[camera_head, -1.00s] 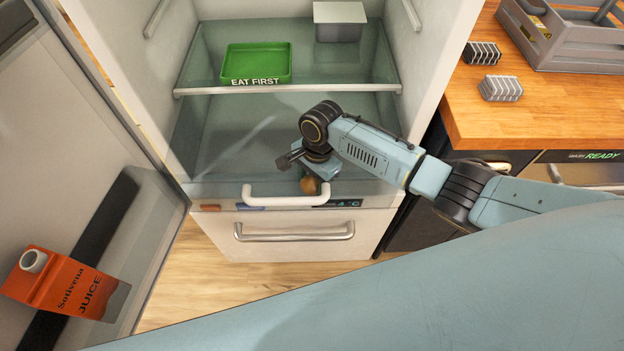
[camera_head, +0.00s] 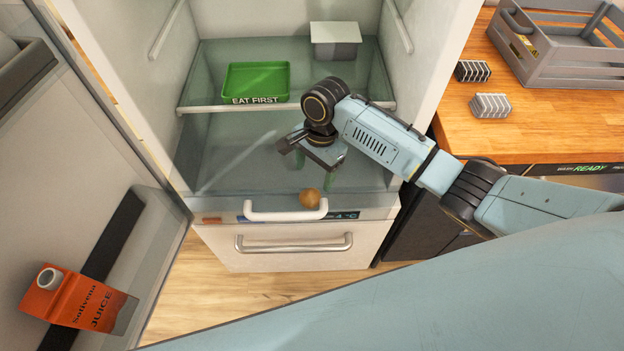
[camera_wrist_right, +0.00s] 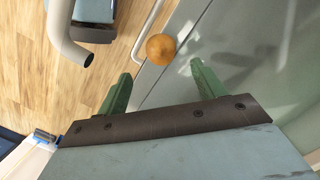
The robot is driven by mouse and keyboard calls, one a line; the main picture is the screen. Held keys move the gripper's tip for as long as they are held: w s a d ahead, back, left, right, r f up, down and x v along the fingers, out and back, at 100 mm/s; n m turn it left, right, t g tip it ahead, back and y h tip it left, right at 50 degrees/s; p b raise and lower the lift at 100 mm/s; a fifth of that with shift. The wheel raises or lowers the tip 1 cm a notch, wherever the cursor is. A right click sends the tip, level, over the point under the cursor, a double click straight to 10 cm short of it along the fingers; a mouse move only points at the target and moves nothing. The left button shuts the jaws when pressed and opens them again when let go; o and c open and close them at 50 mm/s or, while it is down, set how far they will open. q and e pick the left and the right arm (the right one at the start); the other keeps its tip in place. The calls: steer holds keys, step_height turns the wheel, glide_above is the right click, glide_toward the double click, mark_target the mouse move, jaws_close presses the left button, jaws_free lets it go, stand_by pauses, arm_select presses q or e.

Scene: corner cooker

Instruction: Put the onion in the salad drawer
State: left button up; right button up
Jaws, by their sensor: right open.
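The onion (camera_head: 310,198) is round and brown, at the front edge of the fridge's lower glass surface, just behind the right end of a white curved handle (camera_head: 285,215). That handle looks like the salad drawer's; I cannot tell whether the onion is on or inside the drawer. My right gripper (camera_head: 314,170) is open and empty, above and behind the onion. In the right wrist view, the onion (camera_wrist_right: 161,49) lies beyond the fingertips, apart from both green fingers. My left gripper is not in view.
A green tray (camera_head: 256,82) and a grey lidded box (camera_head: 335,40) stand on the upper shelf. The open fridge door (camera_head: 70,190) at left holds a juice carton (camera_head: 78,300). A wooden counter (camera_head: 530,130) with a grey crate (camera_head: 560,60) is at right. A lower drawer (camera_head: 295,252) is shut.

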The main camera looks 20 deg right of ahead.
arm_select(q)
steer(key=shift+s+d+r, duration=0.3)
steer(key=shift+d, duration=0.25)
arm_select(e)
step_height(320, 180, up, 2)
steer(key=shift+w+d+r, duration=0.1)
steer(key=shift+d+r, duration=0.05)
steer(key=shift+r, duration=0.05)
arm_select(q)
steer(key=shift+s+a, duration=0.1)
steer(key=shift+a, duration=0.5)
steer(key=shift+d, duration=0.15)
arm_select(e)
steer(key=shift+c, duration=0.2)
